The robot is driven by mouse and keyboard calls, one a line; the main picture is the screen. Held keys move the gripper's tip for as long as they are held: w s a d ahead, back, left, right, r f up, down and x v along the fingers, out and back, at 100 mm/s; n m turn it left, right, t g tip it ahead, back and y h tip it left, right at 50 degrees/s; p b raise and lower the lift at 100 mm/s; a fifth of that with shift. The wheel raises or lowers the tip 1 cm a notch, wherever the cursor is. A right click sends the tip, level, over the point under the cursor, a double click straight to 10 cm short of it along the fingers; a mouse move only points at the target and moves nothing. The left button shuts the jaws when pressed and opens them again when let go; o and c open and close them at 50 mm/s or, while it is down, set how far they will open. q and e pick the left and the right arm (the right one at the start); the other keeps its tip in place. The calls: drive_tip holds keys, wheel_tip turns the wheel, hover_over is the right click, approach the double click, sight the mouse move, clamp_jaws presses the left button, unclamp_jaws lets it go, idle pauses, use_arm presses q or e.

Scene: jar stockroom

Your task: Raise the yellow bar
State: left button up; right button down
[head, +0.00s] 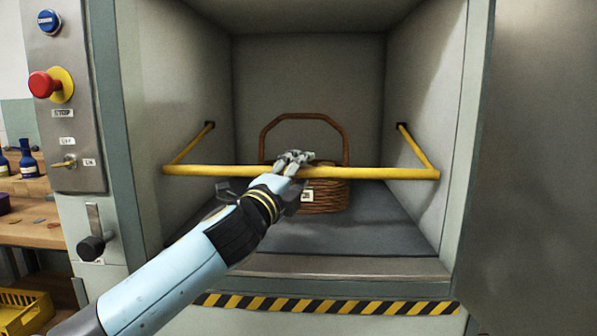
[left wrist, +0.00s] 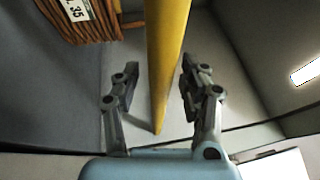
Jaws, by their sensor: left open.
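The yellow bar (head: 375,173) runs level across the front of an open compartment, with side arms going back to the two inner walls. My left gripper (head: 293,160) is at the middle of the bar in the head view. In the left wrist view the bar (left wrist: 166,50) passes between the two open fingers of the left gripper (left wrist: 158,92), with a gap visible on both sides. My right gripper is not in view.
A wicker basket (head: 325,194) with a tall handle and a label stands inside, behind the bar. A control panel (head: 66,100) with a red button (head: 41,84) is at the left. A striped edge (head: 330,305) runs below the opening. A grey door (head: 535,180) is at the right.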

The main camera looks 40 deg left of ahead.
use_arm(q)
drive_tip(key=shift+c, duration=0.3)
clamp_jaws()
